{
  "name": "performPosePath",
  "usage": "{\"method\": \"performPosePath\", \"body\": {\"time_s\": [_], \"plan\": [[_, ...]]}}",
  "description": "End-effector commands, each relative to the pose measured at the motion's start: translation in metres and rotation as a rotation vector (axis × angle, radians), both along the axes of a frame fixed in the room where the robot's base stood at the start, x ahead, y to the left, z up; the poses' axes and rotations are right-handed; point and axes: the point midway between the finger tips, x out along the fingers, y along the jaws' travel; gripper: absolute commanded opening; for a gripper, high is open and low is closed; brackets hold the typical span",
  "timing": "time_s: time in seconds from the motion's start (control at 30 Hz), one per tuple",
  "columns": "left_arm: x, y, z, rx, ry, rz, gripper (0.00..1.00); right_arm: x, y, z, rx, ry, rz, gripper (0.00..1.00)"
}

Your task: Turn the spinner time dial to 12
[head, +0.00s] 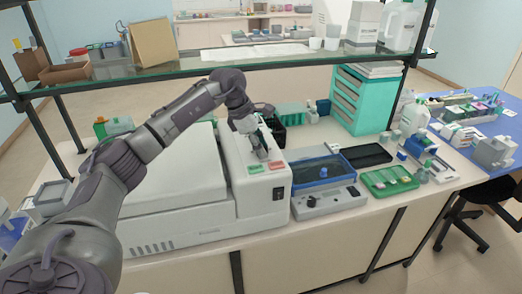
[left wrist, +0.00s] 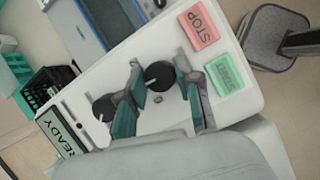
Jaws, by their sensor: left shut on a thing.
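The spinner (head: 168,196) is the large white machine on the bench. Its control panel faces up and carries two round black dials. My left gripper (head: 260,151) is over this panel. In the left wrist view its fingers (left wrist: 159,68) stand on either side of one black dial (left wrist: 160,76), shut on it. The other black dial (left wrist: 104,108) is outside the fingers, partly beside the left one. I cannot read any dial numbers or the labels that tell which dial sets time. My right gripper is not in view.
A red STOP button (left wrist: 199,27) and a green button (left wrist: 226,74) lie close to the right finger. A READY display (left wrist: 61,135) is at the panel's other end. A blue-lidded device (head: 322,172) stands right of the spinner. A glass shelf (head: 300,58) runs above the bench.

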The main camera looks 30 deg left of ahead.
Motion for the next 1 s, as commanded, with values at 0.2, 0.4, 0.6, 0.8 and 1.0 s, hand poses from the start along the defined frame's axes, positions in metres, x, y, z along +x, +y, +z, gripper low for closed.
{"method": "performPosePath", "body": {"time_s": [0.2, 0.4, 0.6, 0.8, 1.0], "plan": [[0.0024, 0.0013, 0.0014, 0.000, -0.005, -0.202, 0.00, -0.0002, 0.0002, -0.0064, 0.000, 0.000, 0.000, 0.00], [0.0034, 0.0016, 0.0018, 0.000, -0.004, -0.390, 0.00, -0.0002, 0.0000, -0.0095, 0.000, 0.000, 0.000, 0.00], [0.0039, 0.0017, 0.0019, 0.000, -0.004, -0.558, 0.00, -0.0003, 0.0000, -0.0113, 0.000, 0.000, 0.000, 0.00], [0.0046, 0.0018, 0.0022, 0.003, -0.006, -0.685, 0.00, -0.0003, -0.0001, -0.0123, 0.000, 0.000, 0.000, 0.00], [0.0048, 0.0019, 0.0021, 0.003, -0.006, -0.764, 0.00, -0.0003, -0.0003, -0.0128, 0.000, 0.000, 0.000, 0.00]]}}
